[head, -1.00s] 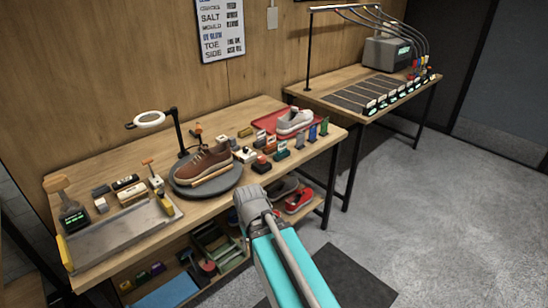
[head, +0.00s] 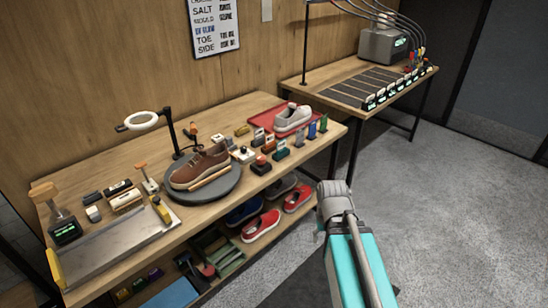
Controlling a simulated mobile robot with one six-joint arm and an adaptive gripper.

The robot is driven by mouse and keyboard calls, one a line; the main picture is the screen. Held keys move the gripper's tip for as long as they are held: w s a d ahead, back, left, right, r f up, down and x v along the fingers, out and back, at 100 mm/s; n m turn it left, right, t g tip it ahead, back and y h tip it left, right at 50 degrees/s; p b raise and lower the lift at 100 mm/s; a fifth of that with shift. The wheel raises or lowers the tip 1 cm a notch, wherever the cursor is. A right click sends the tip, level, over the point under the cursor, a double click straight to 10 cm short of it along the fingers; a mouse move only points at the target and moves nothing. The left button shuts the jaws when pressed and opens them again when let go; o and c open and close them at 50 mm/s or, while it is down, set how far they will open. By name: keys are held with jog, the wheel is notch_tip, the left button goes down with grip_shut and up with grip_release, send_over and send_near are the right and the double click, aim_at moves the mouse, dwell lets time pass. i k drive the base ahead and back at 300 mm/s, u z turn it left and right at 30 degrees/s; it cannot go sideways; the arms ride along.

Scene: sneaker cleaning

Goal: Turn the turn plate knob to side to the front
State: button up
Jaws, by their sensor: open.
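The turn plate (head: 232,188) is a dark grey round disc on the left table, near the middle of its front edge. A brown shoe (head: 199,165) with a light sole lies on it, its length running from lower left to upper right. A light wooden strip (head: 210,178) lies along the shoe's near side. I cannot make out a knob on the plate. The grey and teal part of my arm is at the lower right, in front of the table and apart from the plate. No gripper fingers show.
A metal tray (head: 110,245) is at left. The floor at right is clear.

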aim_at(260, 159)
jog(key=z, duration=0.65)
jog(key=k, duration=0.6)
jog(key=u, duration=0.85)
jog(key=i, duration=1)
jog(key=u, duration=0.05)
